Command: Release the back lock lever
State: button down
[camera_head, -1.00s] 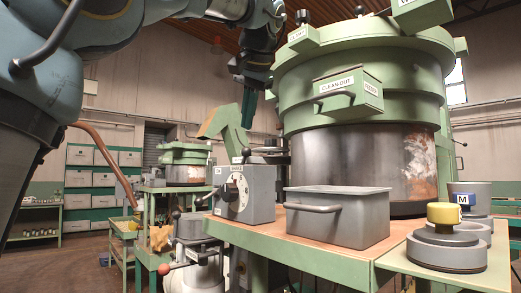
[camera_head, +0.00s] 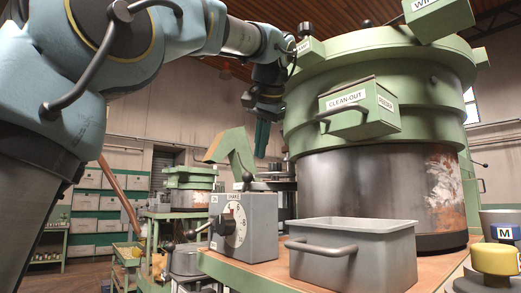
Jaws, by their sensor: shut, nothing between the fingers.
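The green hopper (camera_head: 372,112) stands at the right, its lid rim near the top of the view. A small black-knobbed part (camera_head: 305,29) stands up at the left of the rim above a small green labelled box (camera_head: 309,47). Another green labelled box (camera_head: 437,14) is at the top right, with a thin dark rod beside it. I cannot tell which part is the back lock lever; the far side of the rim is hidden. My gripper (camera_head: 262,138) hangs fingers down, shut and empty, left of the hopper, apart from it in the picture.
A green clean-out box (camera_head: 360,108) with a handle juts from the hopper's front. A grey tray (camera_head: 352,262) and a grey dial box (camera_head: 240,226) sit on the bench below. A bent green chute (camera_head: 233,150) stands just left of my gripper.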

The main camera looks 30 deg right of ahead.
jog(key=x, duration=0.7)
jog(key=shift+f+p, duration=0.2)
jog(key=shift+p, duration=0.15)
jog(key=shift+w+r, duration=0.1)
